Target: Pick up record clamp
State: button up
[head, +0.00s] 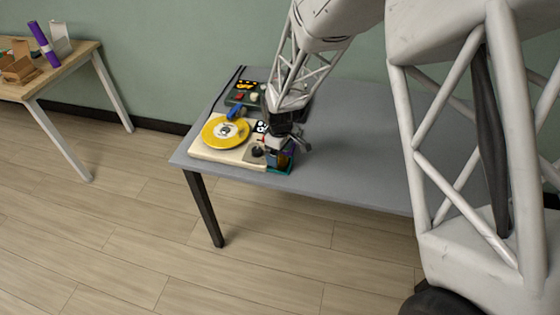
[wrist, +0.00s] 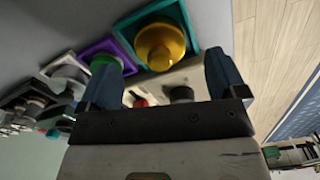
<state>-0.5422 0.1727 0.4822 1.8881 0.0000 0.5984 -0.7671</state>
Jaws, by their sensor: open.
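A round gold knob-like piece (wrist: 160,44), which looks like a record clamp, sits in a teal square tray (wrist: 190,22) in the wrist view. My gripper (wrist: 166,72) is open, its two dark blue fingers apart with nothing between them. The gold piece lies beyond the fingertips, between their directions. In the head view my gripper (head: 287,146) is low over the front right corner of the turntable, by the teal tray (head: 281,171), and hides most of what is there. I cannot tell from the frames whether another piece is also a clamp.
A cream turntable (head: 205,153) holds a yellow record (head: 222,133). A dark control box (head: 239,97) stands behind it. In the wrist view a purple tray (wrist: 122,46) with a green-topped piece is close beside the teal one. The grey table (head: 350,180) is clear to the right.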

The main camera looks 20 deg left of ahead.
jog(key=shift+f, duration=1.4)
jog(key=c, duration=1.1)
